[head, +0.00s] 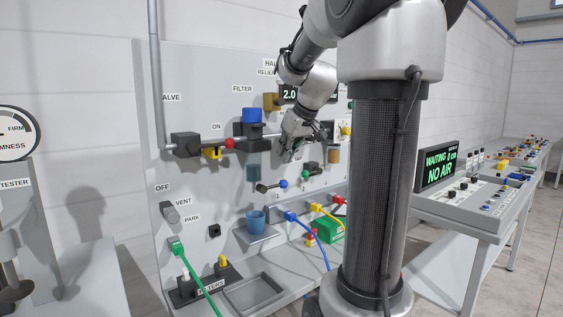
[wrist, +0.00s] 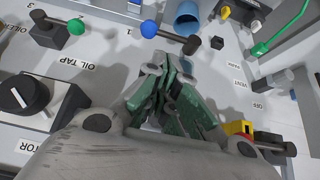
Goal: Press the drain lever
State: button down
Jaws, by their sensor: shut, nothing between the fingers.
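No label reading "drain" is legible, so I cannot confirm which lever it is. A short dark lever with a blue ball end (head: 283,183) sits on the panel below the filter bowl (head: 253,170). In the wrist view, the blue ball (wrist: 149,29) and the dark bar (wrist: 180,41) lie just beyond my fingertips. My gripper (head: 290,154) is shut and empty in front of the panel, above and apart from that lever in the head view. Its green-grey fingers (wrist: 167,72) show together in the wrist view. Contact with the lever cannot be told.
A blue cup (head: 256,221) stands on a small shelf below. A green-ball lever (wrist: 76,27) by the oil tap label and a dark rotary knob (wrist: 24,94) are nearby. A red-ball valve lever (head: 230,143) is left. The panel display (head: 289,94) reads 2.0; a console screen (head: 438,166) reads NO AIR.

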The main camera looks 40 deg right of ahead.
aim_at(281, 183)
jog(key=x, duration=0.8)
jog(key=shift+w+a+f, duration=0.1)
jog(key=shift+w+f, duration=0.05)
jog(key=shift+f, duration=0.2)
jog(key=shift+d+f+m+y, duration=0.3)
jog(key=shift+d+f+y, duration=0.1)
jog(key=shift+y, duration=0.3)
jog(key=shift+d+f+m+y, duration=0.35)
jog(key=shift+f+y, duration=0.2)
jog(key=shift+y, duration=0.35)
jog(key=f+y, duration=0.1)
jog(key=f+m+y, duration=0.1)
jog(key=y, duration=0.1)
jog(key=shift+d+f, duration=0.15)
jog(key=shift+d, duration=0.05)
jog(key=f+m+y, duration=0.1)
jog(key=y, duration=0.1)
jog(key=a+f+m+t+y, duration=0.1)
jog(key=f+y, duration=0.1)
jog(key=f+m+y, duration=0.1)
jog(key=y, duration=0.2)
jog(key=shift+a+f+t, duration=0.3)
jog(key=shift+a, duration=0.05)
jog(key=shift+d, duration=0.1)
